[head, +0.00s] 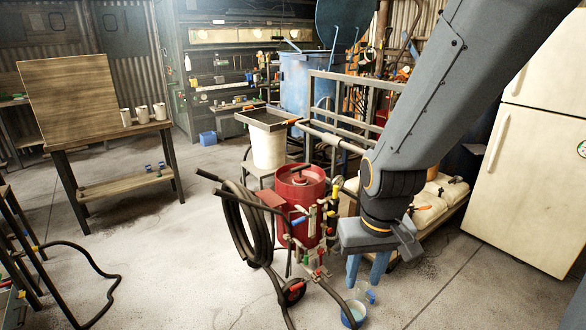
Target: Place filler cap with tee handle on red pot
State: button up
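The red pot (299,190) stands upright in the middle of the head view, behind a hose cart with valves and fittings. My arm and wrist hide part of the bench behind.
A coiled black hose (244,222) hangs left of the pot. A small bucket (353,314) stands on the floor below my gripper. A wooden bench (125,186) with white cups stands left, and a fridge (532,165) right. The left-centre floor is clear.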

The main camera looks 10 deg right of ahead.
aim_at(270, 197)
jog(key=u, duration=0.4)
jog(key=k, duration=0.55)
jog(key=u, duration=1)
jog(key=k, duration=0.8)
jog(key=u, duration=0.5)
jog(key=i, duration=1.65)
jog(key=z, duration=0.35)
jog(key=i, duration=1.85)
jog(key=z, duration=0.8)
jog(key=i, duration=1.4)
jog(key=z, duration=1.95)
jog(key=i, duration=1)
jog(key=z, duration=0.8)
